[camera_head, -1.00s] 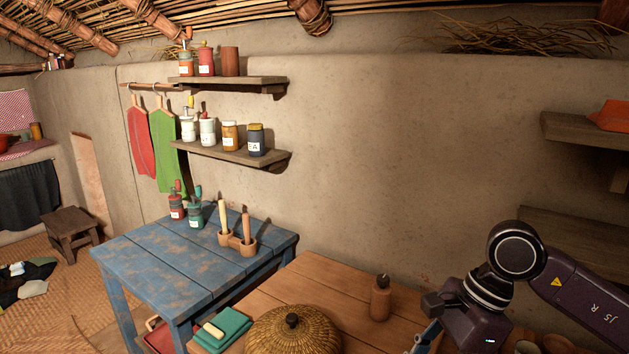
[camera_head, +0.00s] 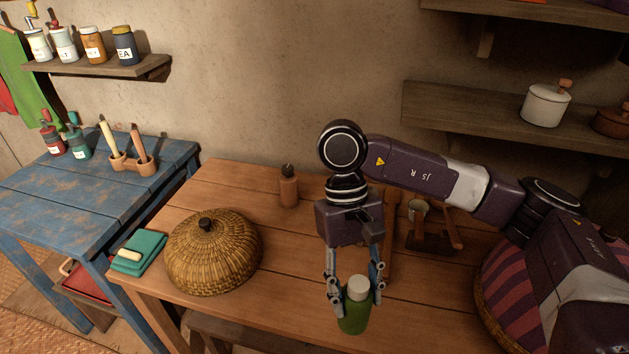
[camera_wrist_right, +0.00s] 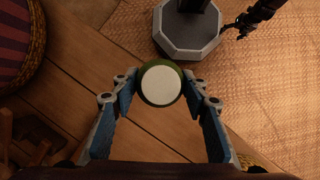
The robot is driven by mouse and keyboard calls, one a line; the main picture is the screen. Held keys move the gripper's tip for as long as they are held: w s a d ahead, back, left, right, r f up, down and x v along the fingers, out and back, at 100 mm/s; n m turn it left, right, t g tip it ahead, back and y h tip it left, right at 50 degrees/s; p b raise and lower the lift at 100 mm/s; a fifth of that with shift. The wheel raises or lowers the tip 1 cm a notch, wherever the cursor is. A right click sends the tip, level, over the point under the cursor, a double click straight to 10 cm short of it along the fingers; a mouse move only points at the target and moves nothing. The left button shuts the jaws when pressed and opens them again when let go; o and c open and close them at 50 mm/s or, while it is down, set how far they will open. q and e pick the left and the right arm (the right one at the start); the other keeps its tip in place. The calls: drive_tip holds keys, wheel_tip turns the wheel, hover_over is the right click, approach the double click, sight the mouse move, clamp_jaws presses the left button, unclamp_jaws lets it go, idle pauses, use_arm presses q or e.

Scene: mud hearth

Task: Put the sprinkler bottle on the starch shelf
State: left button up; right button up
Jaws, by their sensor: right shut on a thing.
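A green bottle with a white cap (camera_head: 354,306), which I take for the sprinkler bottle, is between the fingers of my right gripper (camera_head: 356,300). The gripper is shut on its sides and points down at the front of the brown wooden table (camera_head: 420,306). The wrist view shows the round white cap (camera_wrist_right: 161,86) and green rim from above, between the blue fingers. The bottle looks upright; whether its base touches the table is unclear. A wall shelf with labelled jars (camera_head: 150,68) is at upper left, and another shelf (camera_head: 450,112) is at right. No starch label is readable. My left gripper is not in view.
A striped basket (camera_head: 510,285) is at right. A white pot (camera_head: 546,105) stands on the right shelf.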

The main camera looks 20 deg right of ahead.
drive_tip(key=shift+w+r+m, duration=0.2)
drive_tip(key=shift+w+m, duration=0.1)
drive_tip(key=shift+m, duration=0.1)
drive_tip(key=w+d+r+m+t+y+p, duration=0.25)
drive_tip(key=w+d+r+m+t, duration=0.35)
drive_tip(key=m, duration=0.7)
drive_tip(key=w+d+r+m+t+y+p, duration=0.15)
drive_tip(key=w+d+r+m+p, duration=0.25)
drive_tip(key=w+d+m, duration=0.55)
drive_tip(key=f+m+p, duration=0.1)
drive_tip(key=f, duration=0.5)
drive_tip(key=a+f+m+p, duration=0.1)
drive_tip(key=f+p, duration=0.1)
drive_tip(key=f, duration=0.5)
drive_tip(key=a+f+m+p, duration=0.1)
drive_tip(key=f, duration=0.6)
drive_tip(key=shift+w+a+m+h, duration=0.15)
drive_tip(key=shift+w+m+h, duration=0.2)
drive_tip(key=shift+h, duration=0.05)
drive_tip(key=shift+t, duration=0.25)
drive_tip(key=shift+f, duration=0.1)
